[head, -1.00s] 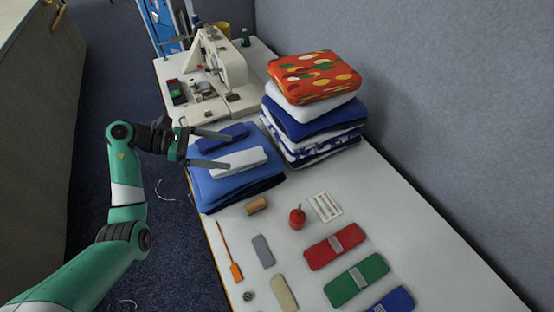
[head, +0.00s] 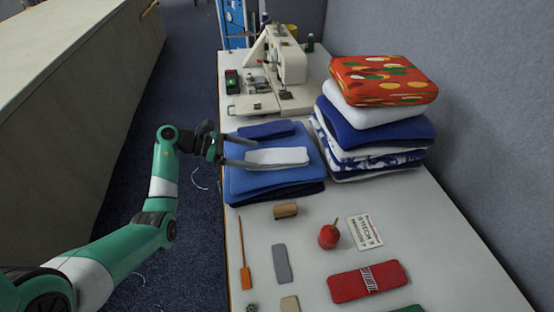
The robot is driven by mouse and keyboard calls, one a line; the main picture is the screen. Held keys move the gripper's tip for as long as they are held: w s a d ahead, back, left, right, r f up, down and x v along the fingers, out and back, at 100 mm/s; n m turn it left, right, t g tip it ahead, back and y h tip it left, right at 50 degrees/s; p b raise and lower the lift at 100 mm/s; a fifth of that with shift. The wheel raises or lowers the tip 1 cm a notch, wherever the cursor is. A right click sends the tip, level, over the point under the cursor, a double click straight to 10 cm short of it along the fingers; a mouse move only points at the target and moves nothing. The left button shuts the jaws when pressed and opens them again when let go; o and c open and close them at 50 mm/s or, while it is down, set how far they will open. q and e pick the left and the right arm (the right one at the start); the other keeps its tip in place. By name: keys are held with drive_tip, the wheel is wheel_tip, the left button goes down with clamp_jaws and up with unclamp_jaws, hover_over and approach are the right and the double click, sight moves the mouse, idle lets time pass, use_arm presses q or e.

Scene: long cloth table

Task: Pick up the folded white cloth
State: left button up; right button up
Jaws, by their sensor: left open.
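The folded white cloth (head: 277,157) lies flat on top of a folded blue cloth stack (head: 272,183) near the left edge of the table. A small dark blue folded piece (head: 266,130) lies just behind it. My left gripper (head: 249,152) comes in from the left and is open. One finger is at the white cloth's left end and the other is near the dark blue piece. I cannot tell whether the fingers touch the cloth. My right gripper is not in view.
A tall stack of folded fabrics topped by an orange patterned one (head: 383,80) stands to the right. A sewing machine (head: 283,60) is at the back. A wooden spool (head: 286,211), a red pincushion (head: 329,236), a card (head: 365,232) and a red bundle (head: 367,282) lie in front.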

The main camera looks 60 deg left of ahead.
sight(266, 156)
use_arm(q)
drive_tip(key=b+x, duration=0.1)
drive_tip(key=x, duration=0.4)
drive_tip(key=shift+w+d+r, duration=0.1)
drive_tip(key=shift+d+r, duration=0.05)
drive_tip(key=shift+d, duration=0.1)
drive_tip(key=c, duration=1.2)
drive_tip(key=shift+r, duration=0.1)
drive_tip(key=r, duration=0.1)
drive_tip(key=r+p, duration=0.1)
drive_tip(key=r, duration=0.1)
drive_tip(key=r+p, duration=0.1)
drive_tip(key=shift+s+d+r, duration=0.1)
drive_tip(key=shift+s+r, duration=0.2)
drive_tip(key=shift+s, duration=0.1)
drive_tip(key=s+r, duration=0.1)
drive_tip(key=s+d+r+p, duration=0.1)
drive_tip(key=r, duration=0.1)
drive_tip(key=s+r+p, duration=0.1)
drive_tip(key=shift+s+d+r, duration=0.25)
drive_tip(key=shift+s+r, duration=0.1)
drive_tip(key=s+d+r, duration=0.1)
drive_tip(key=s, duration=0.2)
drive_tip(key=s+d+r+p, duration=0.1)
drive_tip(key=s, duration=0.1)
drive_tip(key=s+d+r, duration=0.1)
drive_tip(key=s, duration=0.2)
drive_tip(key=shift+s+d+r+p, duration=0.25)
drive_tip(key=shift+s+d+p, duration=0.05)
drive_tip(key=shift+d, duration=0.05)
